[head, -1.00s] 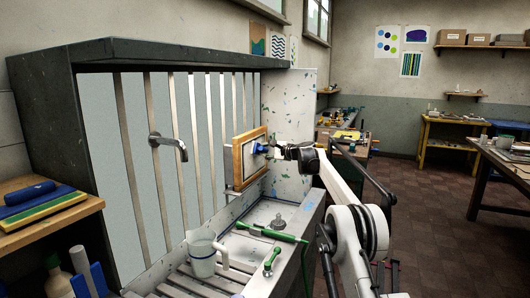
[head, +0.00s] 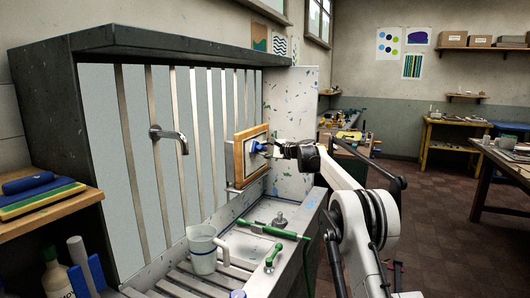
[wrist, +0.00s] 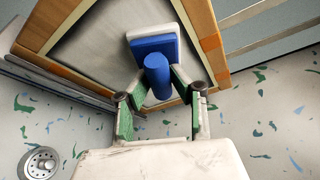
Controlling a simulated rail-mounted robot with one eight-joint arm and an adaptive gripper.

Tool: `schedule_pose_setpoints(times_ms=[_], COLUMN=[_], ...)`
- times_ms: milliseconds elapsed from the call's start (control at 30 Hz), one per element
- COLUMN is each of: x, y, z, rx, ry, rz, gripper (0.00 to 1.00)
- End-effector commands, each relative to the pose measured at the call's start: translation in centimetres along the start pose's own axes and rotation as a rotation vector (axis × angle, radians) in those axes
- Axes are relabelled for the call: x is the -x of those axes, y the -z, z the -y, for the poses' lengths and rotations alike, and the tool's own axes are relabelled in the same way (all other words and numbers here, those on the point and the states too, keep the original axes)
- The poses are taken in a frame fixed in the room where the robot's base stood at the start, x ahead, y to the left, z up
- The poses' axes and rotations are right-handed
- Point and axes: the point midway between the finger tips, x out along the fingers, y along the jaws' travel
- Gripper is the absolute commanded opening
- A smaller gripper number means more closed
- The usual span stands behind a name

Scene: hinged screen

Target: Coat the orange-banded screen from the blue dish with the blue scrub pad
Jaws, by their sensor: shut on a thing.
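The wood-framed screen (head: 239,163) stands tilted against the slats at the back of the sink. Orange bands mark its frame in the wrist view (wrist: 209,43), around a grey mesh (wrist: 92,53). My gripper (head: 268,149) is shut on the round blue handle (wrist: 157,72) of the blue scrub pad (wrist: 151,45). The pad has a pale layer on its screen side and lies close against the mesh, towards its right side in the head view; exact contact is hard to tell. A small blue round thing (head: 238,294), perhaps the blue dish, is cut off at the bottom edge.
A white jug (head: 202,254) stands on the slatted part of the sink. A green-handled sprayer (head: 272,231) lies across the sink's front side. A tap (head: 170,138) juts from the back. Bottles and folded cloths are at the left.

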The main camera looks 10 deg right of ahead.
Motion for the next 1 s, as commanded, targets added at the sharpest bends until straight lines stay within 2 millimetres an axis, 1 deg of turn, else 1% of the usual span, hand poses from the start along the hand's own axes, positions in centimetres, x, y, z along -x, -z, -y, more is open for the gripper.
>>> schedule_pose_setpoints(times_ms=[567, 733, 1000], x=[0.0, 0.2, 0.8], y=[-0.2, -0.7, -2.1], z=[0.0, -0.4, -1.1], rx=[0.000, 0.000, 0.000], ry=[0.000, 0.000, -0.001], rz=[0.001, 0.001, 0.001], gripper=[0.00, 0.00, 0.00])
